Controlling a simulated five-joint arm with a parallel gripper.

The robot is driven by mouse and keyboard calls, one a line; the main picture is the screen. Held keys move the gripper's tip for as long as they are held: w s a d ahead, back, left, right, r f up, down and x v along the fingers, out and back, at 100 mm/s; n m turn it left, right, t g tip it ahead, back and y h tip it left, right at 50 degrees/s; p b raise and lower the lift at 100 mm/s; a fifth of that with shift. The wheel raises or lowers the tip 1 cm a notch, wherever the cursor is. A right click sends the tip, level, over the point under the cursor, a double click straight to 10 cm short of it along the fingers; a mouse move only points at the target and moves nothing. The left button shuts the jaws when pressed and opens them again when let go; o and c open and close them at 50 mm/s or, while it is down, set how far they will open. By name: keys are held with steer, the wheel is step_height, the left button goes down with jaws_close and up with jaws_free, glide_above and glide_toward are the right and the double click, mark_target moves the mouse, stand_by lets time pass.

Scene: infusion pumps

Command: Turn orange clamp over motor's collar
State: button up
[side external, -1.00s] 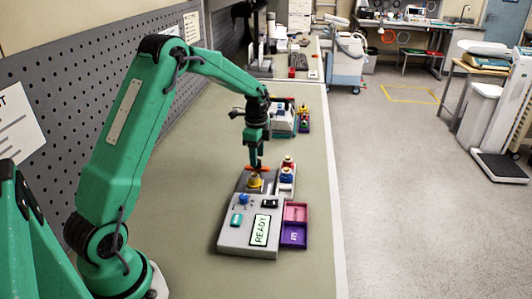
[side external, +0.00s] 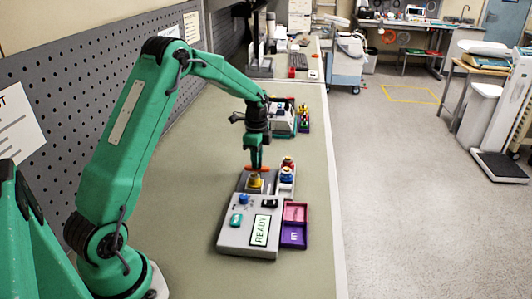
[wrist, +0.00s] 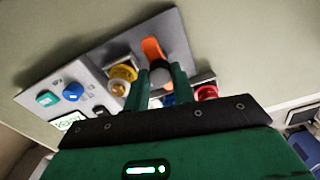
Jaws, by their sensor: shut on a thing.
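The orange clamp (side external: 257,168) is a flat bar above the pump's rear grey plate; it also shows in the wrist view (wrist: 152,48), sticking out past my fingertips. My gripper (side external: 257,163) points down and is shut on the clamp, with its fingers (wrist: 161,72) hiding part of it. The motor (side external: 255,183), with a yellow collar (wrist: 124,73), stands close beside the clamp, just in front of it in the side view. Whether the clamp touches the collar cannot be told.
The pump's grey box (side external: 235,238) has a READY screen, a blue knob and a teal button. Blue and red-topped parts (side external: 287,174) stand just right of the motor. Pink and purple trays (side external: 294,235) sit at the box's right. Another pump (side external: 284,122) stands farther back.

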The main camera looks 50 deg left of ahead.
steer(key=shift+n, duration=0.3)
steer(key=n, duration=0.8)
steer(key=shift+n, duration=0.3)
steer(key=n, duration=0.4)
steer(key=shift+n, duration=0.3)
steer(key=shift+r+n, duration=0.1)
steer(key=shift+n, duration=2)
steer(key=o, duration=1)
